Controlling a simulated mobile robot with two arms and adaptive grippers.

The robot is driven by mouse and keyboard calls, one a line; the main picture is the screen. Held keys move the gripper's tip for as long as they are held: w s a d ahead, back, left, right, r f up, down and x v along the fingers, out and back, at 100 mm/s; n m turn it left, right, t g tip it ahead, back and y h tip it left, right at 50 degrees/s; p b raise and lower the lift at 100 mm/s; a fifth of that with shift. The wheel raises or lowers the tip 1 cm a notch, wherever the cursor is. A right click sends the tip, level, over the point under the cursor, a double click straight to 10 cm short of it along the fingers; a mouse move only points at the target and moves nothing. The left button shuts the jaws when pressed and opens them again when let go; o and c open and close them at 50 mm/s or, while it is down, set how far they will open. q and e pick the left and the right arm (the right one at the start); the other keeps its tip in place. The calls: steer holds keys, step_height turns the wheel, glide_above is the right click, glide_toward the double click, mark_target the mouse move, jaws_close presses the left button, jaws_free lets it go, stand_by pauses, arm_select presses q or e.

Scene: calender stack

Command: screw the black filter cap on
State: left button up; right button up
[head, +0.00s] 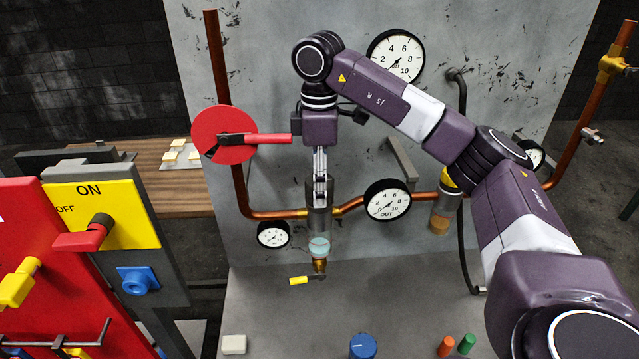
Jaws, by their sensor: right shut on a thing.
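My right gripper (320,198) points straight down in the middle of the head view, its fingers close together. It is shut on the dark grey-black filter cap (319,218), which is at the top of the filter. Below the cap is the filter's clear bowl (319,247) with pale liquid and a brass bottom. A small yellow-handled drain valve (300,281) is under the bowl. The fingers partly cover the cap, and I cannot tell how far it is seated or threaded. My left gripper is not in view.
A copper pipe (270,214) and the OUT gauge (387,200) are close around the filter. A red disc with a red lever (268,139) is at upper left. A second filter (440,222) is at right. A blue knob (363,346) stands on the grey bench below.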

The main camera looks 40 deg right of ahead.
steer(key=shift+m, duration=1.1)
steer(key=shift+d, duration=0.15)
